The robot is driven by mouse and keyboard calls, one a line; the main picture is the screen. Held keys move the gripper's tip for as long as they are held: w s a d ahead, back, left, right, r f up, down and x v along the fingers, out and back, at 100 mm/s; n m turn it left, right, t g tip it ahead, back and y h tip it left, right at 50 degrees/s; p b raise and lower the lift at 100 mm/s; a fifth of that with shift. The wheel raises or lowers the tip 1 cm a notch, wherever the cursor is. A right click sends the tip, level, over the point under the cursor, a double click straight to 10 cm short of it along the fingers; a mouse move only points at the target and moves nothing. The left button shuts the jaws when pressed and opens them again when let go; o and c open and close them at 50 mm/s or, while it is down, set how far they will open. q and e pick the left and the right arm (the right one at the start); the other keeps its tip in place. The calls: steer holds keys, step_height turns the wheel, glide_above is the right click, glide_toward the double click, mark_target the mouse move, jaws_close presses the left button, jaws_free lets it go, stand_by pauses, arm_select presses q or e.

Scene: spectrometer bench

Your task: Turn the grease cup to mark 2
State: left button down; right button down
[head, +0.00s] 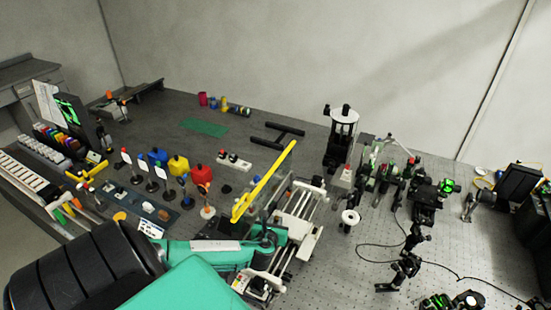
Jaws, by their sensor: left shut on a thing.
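My left arm comes in from the lower left, and its dark gripper (276,232) is at the front edge of a white and grey rail machine (300,225). The gripper is shut on a small part, which I take to be the grease cup. The cup is hidden by the hand and the machine, so neither its marks nor its setting can be read. My right gripper is not in view.
A long yellow bar (264,182) slants up beside the hand. A white-topped post (349,218) and optics with loose cables (385,246) stand to the right. A green mat (204,127) lies behind.

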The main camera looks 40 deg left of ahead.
arm_select(q)
steer(key=c, duration=1.3)
jaws_free()
steer(key=shift+c, duration=0.2)
steer(key=shift+s+d+r, duration=0.15)
steer(key=shift+s+d, duration=0.15)
steer(key=shift+s, duration=0.2)
steer(key=b+v, duration=0.4)
steer(key=v, duration=0.8)
steer(key=shift+s+d+r, duration=0.15)
steer(key=shift+s+r, duration=0.05)
steer(key=shift+r, duration=0.1)
